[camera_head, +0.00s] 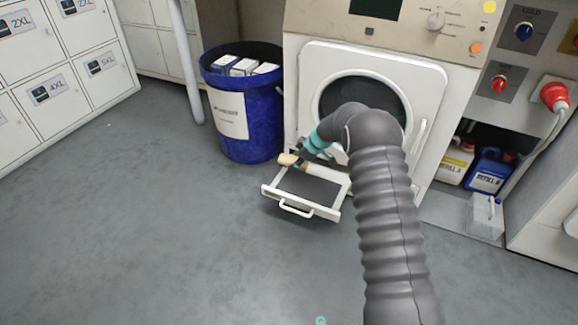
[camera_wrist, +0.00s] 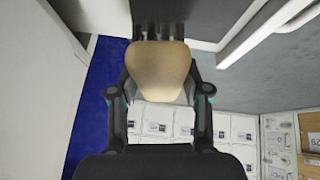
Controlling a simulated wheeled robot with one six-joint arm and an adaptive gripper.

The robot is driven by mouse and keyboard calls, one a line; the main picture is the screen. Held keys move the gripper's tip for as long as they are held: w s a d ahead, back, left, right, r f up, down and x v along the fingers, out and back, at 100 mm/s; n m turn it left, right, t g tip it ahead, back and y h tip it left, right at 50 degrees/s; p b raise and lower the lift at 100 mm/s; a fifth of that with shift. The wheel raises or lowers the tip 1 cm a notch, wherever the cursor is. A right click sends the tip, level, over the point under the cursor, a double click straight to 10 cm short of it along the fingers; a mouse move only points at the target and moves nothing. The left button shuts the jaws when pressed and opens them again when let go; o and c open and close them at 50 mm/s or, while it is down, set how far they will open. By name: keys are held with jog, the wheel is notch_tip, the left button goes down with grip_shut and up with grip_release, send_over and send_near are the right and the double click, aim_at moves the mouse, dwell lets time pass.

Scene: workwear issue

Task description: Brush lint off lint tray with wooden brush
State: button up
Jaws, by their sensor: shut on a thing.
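The lint tray (camera_head: 325,212) is a white frame with a handle and a dark grey inner surface, pulled out low at the front of the white machine. The wooden brush (camera_head: 287,159) is over the tray's back left part; I cannot tell whether it touches. My gripper (camera_head: 301,160) is shut on the brush. In the wrist view the pale wooden brush (camera_wrist: 160,68) sits between the two fingers of my gripper (camera_wrist: 160,92). Its bristles are hidden in the wrist view. Lint is too small to tell on the dark surface.
A blue bin (camera_head: 247,115) with white boxes stands just left of the tray. The machine's round door (camera_head: 430,95) is behind my arm. Refill jugs (camera_head: 488,172) stand on a low shelf at right. White lockers (camera_head: 60,50) are at far left. The floor (camera_head: 150,230) in front is clear.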

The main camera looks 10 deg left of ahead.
jog(key=shift+r, duration=1.1)
